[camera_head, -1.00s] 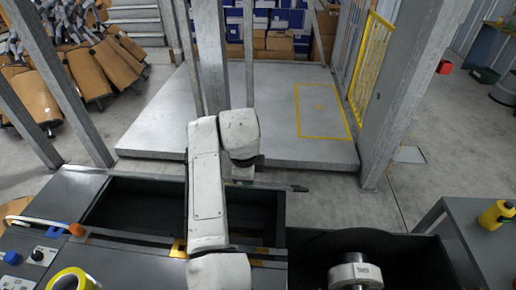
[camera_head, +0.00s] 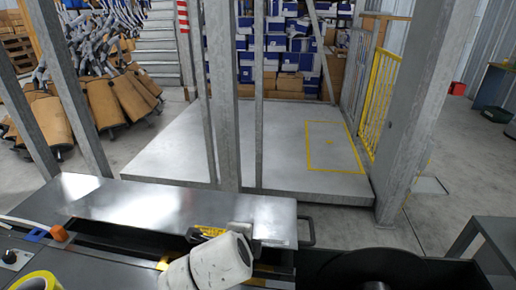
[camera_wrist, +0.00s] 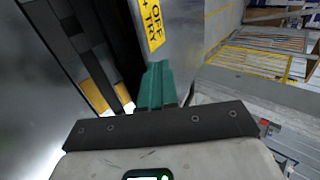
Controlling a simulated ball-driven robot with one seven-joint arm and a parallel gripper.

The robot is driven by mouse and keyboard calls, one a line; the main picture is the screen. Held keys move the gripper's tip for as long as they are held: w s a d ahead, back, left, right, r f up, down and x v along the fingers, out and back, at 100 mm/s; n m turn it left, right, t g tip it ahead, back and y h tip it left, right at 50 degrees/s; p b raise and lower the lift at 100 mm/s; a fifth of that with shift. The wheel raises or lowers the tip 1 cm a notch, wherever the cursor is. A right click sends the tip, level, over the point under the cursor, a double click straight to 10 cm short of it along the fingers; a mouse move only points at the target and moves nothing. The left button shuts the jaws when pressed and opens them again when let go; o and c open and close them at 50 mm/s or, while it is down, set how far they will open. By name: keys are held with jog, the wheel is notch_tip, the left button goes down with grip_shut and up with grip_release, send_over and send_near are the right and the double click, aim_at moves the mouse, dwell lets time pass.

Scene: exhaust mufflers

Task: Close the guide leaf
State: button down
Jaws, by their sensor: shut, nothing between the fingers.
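The guide leaf (camera_head: 180,205) appears to be the long shiny grey metal panel in the head view, lying across the front bench over the dark trough. A dark handle shows at its right end. Its near edge carries a yellow label, which also shows on the leaf (camera_wrist: 185,30) in the wrist view as black letters on yellow. My gripper (camera_wrist: 156,78) shows as teal fingers, shut and empty, close against the labelled face; whether they touch it is unclear. In the head view the fingers are hidden around my white arm.
A dark gap (camera_head: 95,238) runs along the near side of the leaf. Grey steel posts (camera_head: 222,110) stand behind it, before a raised metal platform (camera_head: 285,150) with a yellow marked rectangle. A yellow tape roll (camera_head: 40,284) and an orange knob (camera_head: 58,233) sit at front left.

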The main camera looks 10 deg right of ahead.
jog(key=shift+s+a+f+t+b, duration=0.15)
jog(key=shift+f+t+b, duration=0.1)
jog(key=shift+f+b, duration=0.4)
jog(key=shift+s+d+f+t+b, duration=0.15)
jog(key=shift+f+t+b, duration=0.15)
jog(key=shift+f+b, duration=0.35)
jog(key=shift+s+a+f+t+b, duration=0.2)
jog(key=shift+f+b, duration=0.25)
jog(key=shift+b, duration=0.4)
jog(key=shift+r, duration=0.1)
